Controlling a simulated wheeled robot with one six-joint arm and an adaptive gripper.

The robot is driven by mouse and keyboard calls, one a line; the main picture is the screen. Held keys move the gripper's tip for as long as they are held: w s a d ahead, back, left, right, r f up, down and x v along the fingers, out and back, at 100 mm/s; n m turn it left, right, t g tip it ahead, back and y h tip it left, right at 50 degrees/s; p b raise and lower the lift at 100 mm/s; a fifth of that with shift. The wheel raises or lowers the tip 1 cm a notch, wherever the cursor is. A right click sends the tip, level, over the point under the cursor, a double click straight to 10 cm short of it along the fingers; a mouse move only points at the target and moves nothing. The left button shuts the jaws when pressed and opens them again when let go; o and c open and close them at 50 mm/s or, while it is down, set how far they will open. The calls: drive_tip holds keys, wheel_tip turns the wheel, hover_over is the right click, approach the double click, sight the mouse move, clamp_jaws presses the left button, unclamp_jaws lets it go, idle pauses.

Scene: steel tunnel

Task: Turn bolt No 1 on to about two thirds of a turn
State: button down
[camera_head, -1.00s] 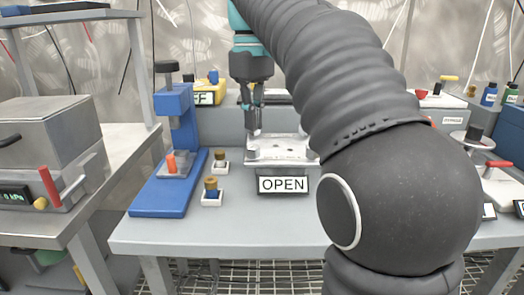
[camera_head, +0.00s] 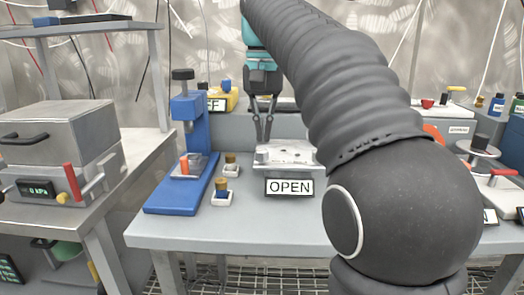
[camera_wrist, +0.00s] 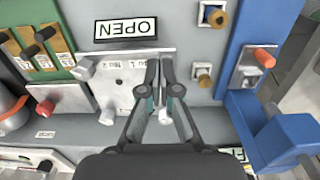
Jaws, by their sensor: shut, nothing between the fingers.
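The pale metal plate (camera_head: 290,151) lies on the bench behind the OPEN sign (camera_head: 289,187). It also shows in the wrist view (camera_wrist: 125,90), with upside-down number labels. A bolt head (camera_head: 262,154) stands at its front left corner in the head view. My gripper (camera_head: 263,143) points down just above that corner, its fingers converging to the tips. In the wrist view my gripper's tips (camera_wrist: 160,62) cover the spot beside the No 1 label, so bolt No 1 is hidden there. Another bolt (camera_wrist: 85,68) stands beside the No 2 label, and one (camera_wrist: 165,116) shows between the finger links.
A blue stand (camera_head: 185,150) with an orange peg rises left of the plate. Two small white holders (camera_head: 222,198) with brass-topped pieces stand between them. A grey box with a red lever (camera_head: 70,180) is on the left bench. The bench front is clear.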

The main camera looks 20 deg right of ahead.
drive_tip(key=shift+f+b, duration=1.2)
drive_tip(key=shift+f, duration=1.1)
drive_tip(key=shift+w+r+p, duration=0.1)
drive_tip(key=shift+w+p, duration=0.1)
drive_tip(key=shift+p, duration=0.2)
drive_tip(key=shift+w+a+p, duration=0.1)
drive_tip(key=shift+a+p, duration=0.15)
drive_tip(key=shift+p, duration=1.25)
drive_tip(key=shift+a, duration=0.1)
drive_tip(key=shift+s+a+r, duration=0.1)
drive_tip(key=shift+s+r, duration=0.1)
drive_tip(key=shift+r, duration=1.25)
drive_tip(key=shift+s+a+r, duration=0.1)
drive_tip(key=shift+s+r, duration=0.05)
drive_tip(key=shift+r, duration=1.3)
drive_tip(key=shift+s+d, duration=0.1)
